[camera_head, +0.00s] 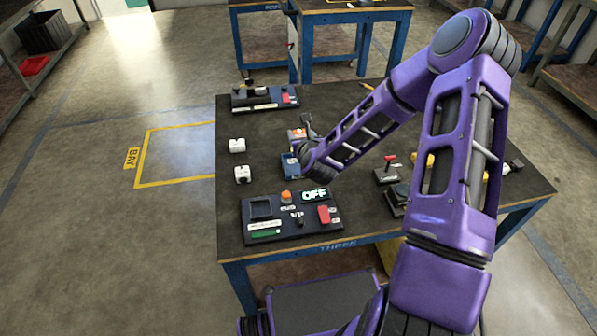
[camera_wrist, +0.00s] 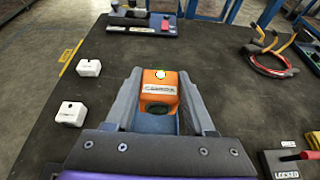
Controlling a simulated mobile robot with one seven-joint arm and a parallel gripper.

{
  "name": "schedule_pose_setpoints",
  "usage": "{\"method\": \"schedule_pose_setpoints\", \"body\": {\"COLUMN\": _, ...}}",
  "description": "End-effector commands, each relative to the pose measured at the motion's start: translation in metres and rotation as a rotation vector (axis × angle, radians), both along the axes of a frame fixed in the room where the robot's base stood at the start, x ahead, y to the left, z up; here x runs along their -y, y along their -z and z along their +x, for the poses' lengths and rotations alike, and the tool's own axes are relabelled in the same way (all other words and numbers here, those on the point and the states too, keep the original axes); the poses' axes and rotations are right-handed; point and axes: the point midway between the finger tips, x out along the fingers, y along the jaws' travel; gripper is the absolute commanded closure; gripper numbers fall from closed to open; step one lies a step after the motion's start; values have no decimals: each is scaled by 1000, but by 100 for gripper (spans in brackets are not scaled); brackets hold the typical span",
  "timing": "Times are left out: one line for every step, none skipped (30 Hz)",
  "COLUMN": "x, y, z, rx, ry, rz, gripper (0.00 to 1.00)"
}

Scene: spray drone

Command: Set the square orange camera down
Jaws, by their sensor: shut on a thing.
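The square orange camera (camera_wrist: 158,90) has a pale label and a dark lens-like front. It sits between the two grey fingers of my gripper (camera_wrist: 162,100), which are shut on it. A blue piece (camera_wrist: 155,123) shows just below the camera; I cannot tell whether they touch. In the head view the orange camera (camera_head: 296,134) shows small beside my gripper (camera_head: 305,135), over the dark table (camera_head: 340,105), with the blue piece (camera_head: 290,166) near it. My arm hides part of this area. I cannot tell whether the camera rests on anything.
Two white blocks (camera_head: 237,145) (camera_head: 242,174) stand to the left. A panel reading OFF (camera_head: 262,232) is at the front, another panel (camera_head: 265,104) at the back. A red-handled lever box (camera_head: 388,172) stands right. Coloured cables (camera_wrist: 272,62) lie right in the wrist view.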

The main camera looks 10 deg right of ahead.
Motion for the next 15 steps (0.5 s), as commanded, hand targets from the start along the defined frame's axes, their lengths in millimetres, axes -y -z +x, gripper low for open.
{"method": "schedule_pose_setpoints", "body": {"x": -2, "y": 15, "z": 10, "rx": 3, "ry": -5, "rz": -5, "gripper": 100}}
{"method": "schedule_pose_setpoints", "body": {"x": -2, "y": 19, "z": 14, "rx": 4, "ry": -6, "rz": -6, "gripper": 100}}
{"method": "schedule_pose_setpoints", "body": {"x": -2, "y": 24, "z": 19, "rx": 5, "ry": -6, "rz": -8, "gripper": 100}}
{"method": "schedule_pose_setpoints", "body": {"x": -2, "y": 28, "z": 21, "rx": 4, "ry": -8, "rz": -9, "gripper": 100}}
{"method": "schedule_pose_setpoints", "body": {"x": -1, "y": 32, "z": 23, "rx": 4, "ry": -7, "rz": -9, "gripper": 100}}
{"method": "schedule_pose_setpoints", "body": {"x": -2, "y": 39, "z": 25, "rx": 4, "ry": -9, "rz": -10, "gripper": 100}}
{"method": "schedule_pose_setpoints", "body": {"x": -2, "y": 45, "z": 26, "rx": 4, "ry": -9, "rz": -10, "gripper": 100}}
{"method": "schedule_pose_setpoints", "body": {"x": -1, "y": 51, "z": 26, "rx": 3, "ry": -9, "rz": -10, "gripper": 100}}
{"method": "schedule_pose_setpoints", "body": {"x": -1, "y": 59, "z": 26, "rx": 3, "ry": -7, "rz": -10, "gripper": 100}}
{"method": "schedule_pose_setpoints", "body": {"x": -2, "y": 65, "z": 26, "rx": 2, "ry": -8, "rz": -10, "gripper": 100}}
{"method": "schedule_pose_setpoints", "body": {"x": -2, "y": 70, "z": 25, "rx": 2, "ry": -9, "rz": -10, "gripper": 100}}
{"method": "schedule_pose_setpoints", "body": {"x": -2, "y": 76, "z": 25, "rx": 4, "ry": -9, "rz": -10, "gripper": 100}}
{"method": "schedule_pose_setpoints", "body": {"x": -1, "y": 80, "z": 25, "rx": 4, "ry": -9, "rz": -10, "gripper": 100}}
{"method": "schedule_pose_setpoints", "body": {"x": -1, "y": 84, "z": 26, "rx": 5, "ry": -7, "rz": -10, "gripper": 100}}
{"method": "schedule_pose_setpoints", "body": {"x": -1, "y": 87, "z": 26, "rx": 5, "ry": -6, "rz": -10, "gripper": 100}}
